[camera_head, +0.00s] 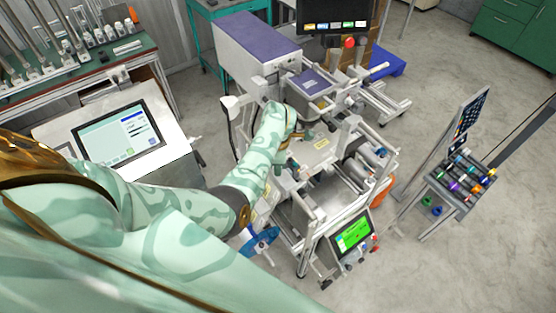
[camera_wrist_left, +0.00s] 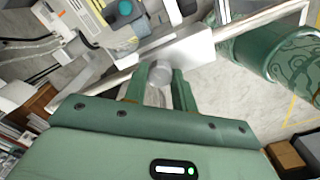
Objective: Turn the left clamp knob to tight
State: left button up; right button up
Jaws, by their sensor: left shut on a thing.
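My left gripper (camera_head: 287,158) reaches over the machine with the film-reel frame in the head view. In the left wrist view my left gripper (camera_wrist_left: 160,92) is shut on a grey, round clamp knob (camera_wrist_left: 160,71), with one green finger on each side of it. The knob sits at a light metal block on a long pale bar (camera_wrist_left: 115,75). In the head view the knob is hidden or too small to make out, and its turn angle cannot be read. My right gripper is in neither view.
The machine has a purple-topped housing (camera_head: 252,42) behind and a green-lit screen (camera_head: 352,233) at its front. A console with a touch screen (camera_head: 118,133) stands left. A rack of coloured spools (camera_head: 462,178) stands right. Open floor (camera_head: 460,270) lies front right.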

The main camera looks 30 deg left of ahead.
pick_arm(q)
jog(key=m+p, duration=0.2)
jog(key=m, duration=0.3)
jog(key=shift+r, duration=0.15)
jog(key=shift+m+p, duration=0.9)
jog(key=shift+m, duration=1.4)
jog(key=o, duration=1)
notch_tip(320, 180, up, 16)
jog(key=p, duration=0.4)
